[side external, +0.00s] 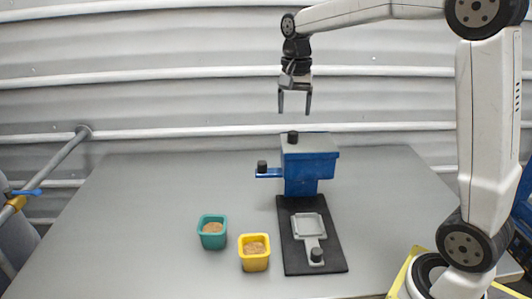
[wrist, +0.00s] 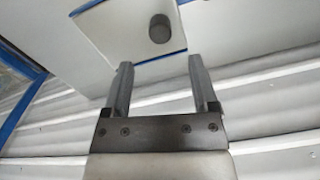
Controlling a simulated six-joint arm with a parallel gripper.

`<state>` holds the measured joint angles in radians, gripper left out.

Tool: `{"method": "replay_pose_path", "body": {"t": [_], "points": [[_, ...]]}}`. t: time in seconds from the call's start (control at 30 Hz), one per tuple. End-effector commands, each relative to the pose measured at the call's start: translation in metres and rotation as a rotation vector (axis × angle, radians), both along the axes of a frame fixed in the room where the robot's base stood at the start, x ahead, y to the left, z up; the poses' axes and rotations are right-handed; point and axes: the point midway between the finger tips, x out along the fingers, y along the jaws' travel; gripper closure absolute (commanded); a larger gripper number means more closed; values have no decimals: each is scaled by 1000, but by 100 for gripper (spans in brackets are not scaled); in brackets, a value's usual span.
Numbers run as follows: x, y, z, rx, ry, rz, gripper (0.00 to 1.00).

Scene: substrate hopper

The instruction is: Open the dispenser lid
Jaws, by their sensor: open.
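The dispenser (side external: 302,180) is a blue hopper standing at the back of a black base plate (side external: 318,257). Its grey lid (side external: 305,142) lies flat on top, with a black knob (side external: 292,137) on it. In the wrist view the lid (wrist: 115,30) and its knob (wrist: 160,28) show beyond the fingertips. My gripper (side external: 295,111) is open and empty above the lid, pointing down, and is apart from the knob. In the wrist view my gripper (wrist: 160,68) has its two fingers spread with nothing between them.
A black-knobbed blue slide (side external: 268,172) sticks out left of the hopper. A grey tray with a black-knobbed handle (side external: 309,226) lies on the base plate. A teal pot (side external: 212,240) and a yellow pot (side external: 254,262) hold brown material. The table's left side is clear.

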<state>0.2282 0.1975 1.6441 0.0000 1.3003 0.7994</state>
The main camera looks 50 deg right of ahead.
Motion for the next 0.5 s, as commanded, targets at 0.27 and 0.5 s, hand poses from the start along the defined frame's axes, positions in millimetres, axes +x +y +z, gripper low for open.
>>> {"method": "replay_pose_path", "body": {"t": [0.27,0.5], "points": [[0,0,-30,1,3,1,25],[0,0,-58,1,3,2,25]]}}
